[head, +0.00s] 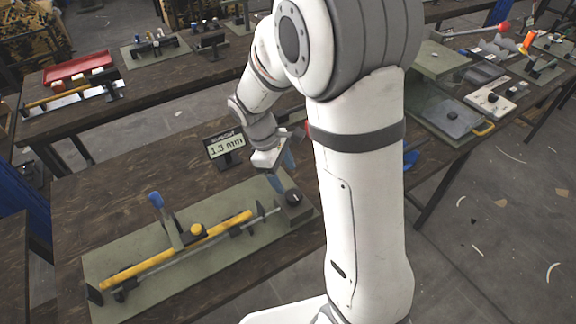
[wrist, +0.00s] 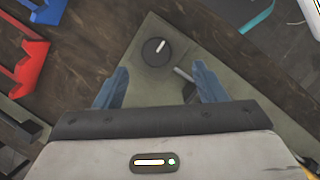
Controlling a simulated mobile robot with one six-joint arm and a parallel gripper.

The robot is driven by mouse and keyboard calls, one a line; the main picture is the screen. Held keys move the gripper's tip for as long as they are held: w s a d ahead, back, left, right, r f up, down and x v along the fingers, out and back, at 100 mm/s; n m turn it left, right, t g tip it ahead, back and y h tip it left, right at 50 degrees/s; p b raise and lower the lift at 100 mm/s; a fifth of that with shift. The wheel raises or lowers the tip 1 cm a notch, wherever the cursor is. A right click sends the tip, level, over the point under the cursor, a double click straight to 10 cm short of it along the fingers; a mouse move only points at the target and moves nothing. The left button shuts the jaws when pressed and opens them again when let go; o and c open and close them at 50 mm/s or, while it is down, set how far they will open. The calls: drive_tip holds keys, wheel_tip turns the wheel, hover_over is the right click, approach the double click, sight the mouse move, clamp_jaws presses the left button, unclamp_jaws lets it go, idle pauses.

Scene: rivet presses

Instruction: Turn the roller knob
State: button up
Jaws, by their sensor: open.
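The black round knob with a white pointer line (head: 295,197) sits on a dark block at the right end of the green mat (head: 130,262). In the wrist view the knob (wrist: 156,52) lies ahead of the fingertips, roughly centred between them, its white line tilted up to the right. My gripper (head: 281,174) points down above the mat, just up and left of the knob in the head view. In the wrist view my gripper (wrist: 161,75) has its two blue fingers wide apart with nothing between them. I see no contact with the knob.
A display reading 1.3 mm (head: 225,147) stands behind the mat. A red tray (head: 78,69) is on the table behind. Bare wood lies left of the display.

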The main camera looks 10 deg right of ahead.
sight(293, 194)
drive_tip(key=shift+n, duration=0.6)
drive_tip(key=x, duration=0.2)
drive_tip(key=w+p+x, duration=0.1)
drive_tip(key=x, duration=0.5)
drive_tip(key=shift+a+f+p, duration=0.2)
drive_tip(key=shift+f+p, duration=0.1)
drive_tip(key=shift+f, duration=0.1)
drive_tip(key=shift+c, duration=0.4)
